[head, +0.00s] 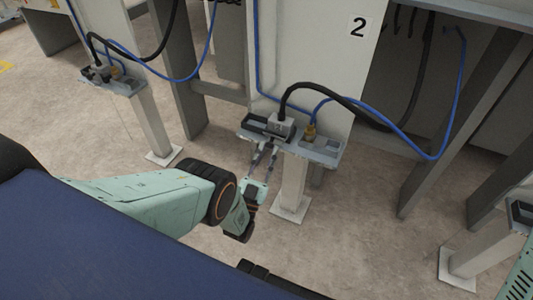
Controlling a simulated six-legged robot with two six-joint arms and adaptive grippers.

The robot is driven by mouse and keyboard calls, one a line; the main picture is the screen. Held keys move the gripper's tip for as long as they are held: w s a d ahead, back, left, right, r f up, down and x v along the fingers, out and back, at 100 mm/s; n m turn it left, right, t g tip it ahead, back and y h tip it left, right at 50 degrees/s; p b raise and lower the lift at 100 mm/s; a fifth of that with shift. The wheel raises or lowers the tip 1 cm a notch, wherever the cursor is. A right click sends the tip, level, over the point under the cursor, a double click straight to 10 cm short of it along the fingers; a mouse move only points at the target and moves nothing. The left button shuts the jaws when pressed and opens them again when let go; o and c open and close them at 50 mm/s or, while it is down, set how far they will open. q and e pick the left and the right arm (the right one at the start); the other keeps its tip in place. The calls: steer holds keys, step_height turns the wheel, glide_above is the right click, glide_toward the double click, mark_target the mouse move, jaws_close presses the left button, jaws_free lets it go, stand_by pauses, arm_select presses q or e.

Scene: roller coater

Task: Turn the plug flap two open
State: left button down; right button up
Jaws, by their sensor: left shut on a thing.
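The plug station under the "2" sign (358,27) is a grey bracket (325,150) on a white post. It carries a grey plug (281,126) with a thick black cable and a brass-coloured fitting (309,132) with a blue hose. I take the small dark flap part (256,121) at the bracket's left end as plug flap two; how far it is open is too small to tell. My left gripper (264,154) reaches up to the bracket's front edge below the plug. Its thin fingers are shut on a small part there, likely the flap. My right gripper is not in view.
A similar plug station (112,80) stands at the upper left, and part of another bracket (521,212) shows at the right edge. The black cable and blue hose (436,157) loop out to the right. Grey frame legs stand behind.

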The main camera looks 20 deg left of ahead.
arm_select(q)
steer(key=c, duration=1.2)
jaws_free()
steer(key=shift+o, duration=0.2)
steer(key=shift+r, duration=0.15)
